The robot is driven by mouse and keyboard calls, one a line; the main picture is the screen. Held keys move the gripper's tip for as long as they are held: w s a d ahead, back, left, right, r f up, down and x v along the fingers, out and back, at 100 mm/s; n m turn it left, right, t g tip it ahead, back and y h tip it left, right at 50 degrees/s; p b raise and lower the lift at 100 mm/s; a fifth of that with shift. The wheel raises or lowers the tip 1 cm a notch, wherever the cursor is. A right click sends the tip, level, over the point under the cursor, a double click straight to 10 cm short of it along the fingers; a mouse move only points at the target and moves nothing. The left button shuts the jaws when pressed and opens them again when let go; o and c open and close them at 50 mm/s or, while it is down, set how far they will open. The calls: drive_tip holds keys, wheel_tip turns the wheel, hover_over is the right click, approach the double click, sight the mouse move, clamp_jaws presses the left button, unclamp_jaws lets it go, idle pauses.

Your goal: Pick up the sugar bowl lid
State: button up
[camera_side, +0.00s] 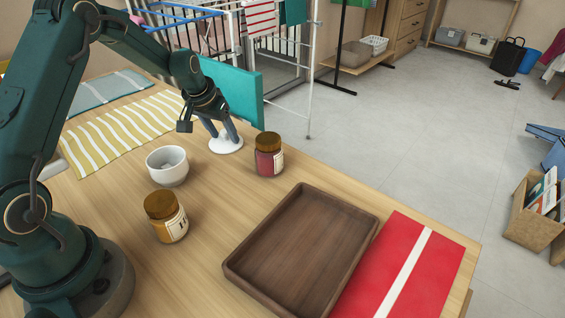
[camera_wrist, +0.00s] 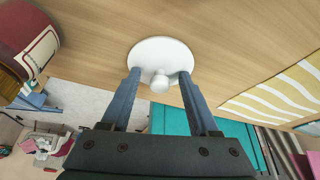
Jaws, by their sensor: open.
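The sugar bowl lid is a white round disc with a small knob. In the side view the lid (camera_side: 226,146) lies on the wooden table, between the white bowl and the red-labelled jar. In the wrist view the lid (camera_wrist: 160,54) has its knob between my two fingertips. My gripper (camera_side: 221,131) points down at the lid, its blue-grey fingers apart on either side of the knob. In the wrist view my gripper (camera_wrist: 160,78) is open, its tips overlapping the lid's edge. The white sugar bowl (camera_side: 167,167) stands open to the left of the lid.
A dark-red jar (camera_side: 269,156) stands just right of the lid; an amber jar (camera_side: 167,218) stands nearer. A brown wooden tray (camera_side: 300,250) and red cloth (camera_side: 405,265) lie at the front right. A yellow striped cloth (camera_side: 120,130) lies behind the bowl. A teal panel (camera_side: 235,93) stands behind my gripper.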

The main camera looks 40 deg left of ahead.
clamp_jaws()
